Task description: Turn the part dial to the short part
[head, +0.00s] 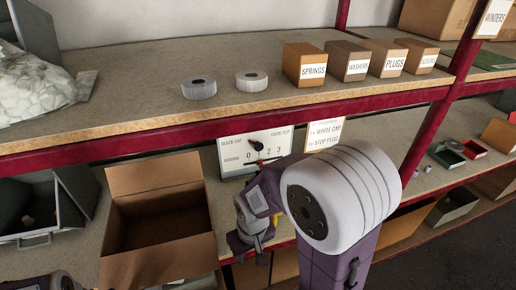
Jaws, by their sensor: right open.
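The part dial is a white panel (236,158) on the red shelf beam, with a black knob (257,146) at its upper middle. Small words and the figures 0, 2 and 3 show on it. A small red mark shows near its lower middle, partly covered by my right arm. The exact way the knob points is too small to tell. My right gripper (250,248) is open and empty, below the panel and apart from the knob. My left gripper is out of the picture; only a bit of my left arm shows at the bottom left.
An open cardboard box (160,255) stands left of my right gripper. A dark grey bin (40,225) is farther left. A card (323,133) hangs right of the dial. A red post (440,110) stands at right.

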